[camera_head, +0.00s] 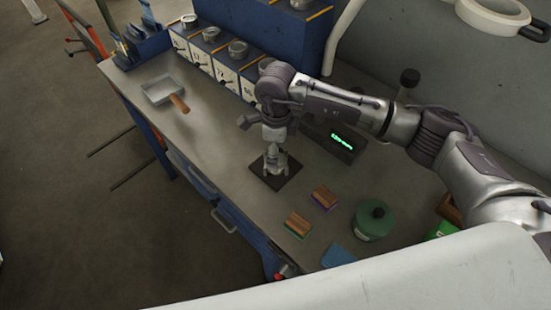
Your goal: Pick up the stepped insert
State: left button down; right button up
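My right arm comes in from the right, and its gripper (274,165) points down over a small dark square plate (283,182) on the workbench. The fingertips are at or just above the plate. The fingers are small in the picture, so I cannot tell whether they are open or shut, or whether anything is between them. I cannot make out the stepped insert; the gripper may hide it. My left gripper is not in view.
On the workbench (205,130) are a pan with a wooden handle (160,92), two wooden-backed blocks (298,224) (324,196), a green lidded container (372,220) and a lit green display (342,141). Bench left of the plate is clear.

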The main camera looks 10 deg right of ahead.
jog(key=shift+s+a+f+p, duration=0.15)
jog(key=shift+f+p, duration=0.15)
jog(key=shift+f, duration=0.3)
jog(key=shift+s+f+p, duration=0.1)
jog(key=shift+f+p, duration=0.2)
jog(key=shift+f, duration=1)
jog(key=c, duration=1.2)
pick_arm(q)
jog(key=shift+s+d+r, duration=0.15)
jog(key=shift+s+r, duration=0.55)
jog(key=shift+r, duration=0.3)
pick_arm(e)
jog(key=shift+w, duration=0.1)
grip_shut()
